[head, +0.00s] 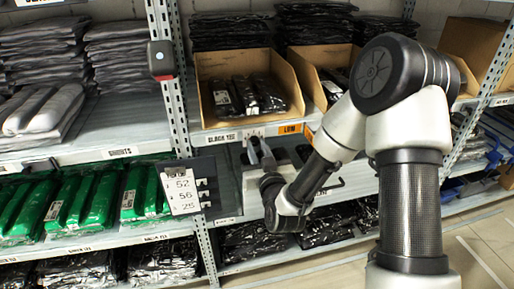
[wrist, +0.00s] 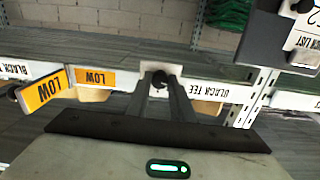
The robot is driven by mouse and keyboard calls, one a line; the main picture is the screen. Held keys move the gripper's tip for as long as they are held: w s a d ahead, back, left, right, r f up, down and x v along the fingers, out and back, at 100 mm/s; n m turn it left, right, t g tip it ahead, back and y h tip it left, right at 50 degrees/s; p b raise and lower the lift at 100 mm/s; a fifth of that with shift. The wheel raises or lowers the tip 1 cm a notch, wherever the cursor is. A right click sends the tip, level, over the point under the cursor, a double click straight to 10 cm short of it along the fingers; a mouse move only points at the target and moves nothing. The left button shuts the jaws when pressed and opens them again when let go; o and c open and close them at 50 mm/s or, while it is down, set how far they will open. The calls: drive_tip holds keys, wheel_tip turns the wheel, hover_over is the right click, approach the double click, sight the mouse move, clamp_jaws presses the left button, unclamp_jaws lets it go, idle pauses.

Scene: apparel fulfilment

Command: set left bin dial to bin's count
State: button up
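The left bin (head: 205,92) is an open cardboard box holding several black packs. In the head view, a small white dial plate (head: 252,132) with marks sits on the shelf edge below it, beside an orange LOW sign (head: 290,129). My gripper (head: 258,142) reaches up to this plate. In the wrist view, upside down, my gripper's two fingers (wrist: 160,84) stand apart on either side of the dial's dark knob (wrist: 160,78), in front of its white plate (wrist: 151,68). Whether the fingers touch the knob cannot be told. The dial's setting is unreadable.
A dark board with a white count list (head: 181,190) hangs on the rack post to the left; its numbers include 52 and 56. A second cardboard bin (head: 308,88) stands to the right, partly behind my arm. Green packs (head: 90,200) fill the shelf at left.

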clamp_jaws()
drive_tip(key=shift+f+m+b, duration=0.1)
drive_tip(key=shift+m+b, duration=0.2)
drive_tip(key=shift+b, duration=0.05)
drive_tip(key=shift+m+b, duration=0.75)
drive_tip(key=shift+m, duration=0.15)
drive_tip(key=m+b, duration=0.2)
drive_tip(key=m, duration=0.3)
drive_tip(key=shift+b, duration=0.3)
drive_tip(key=shift+m, duration=0.3)
drive_tip(key=shift+a, duration=0.1)
drive_tip(key=o, duration=0.8)
unclamp_jaws()
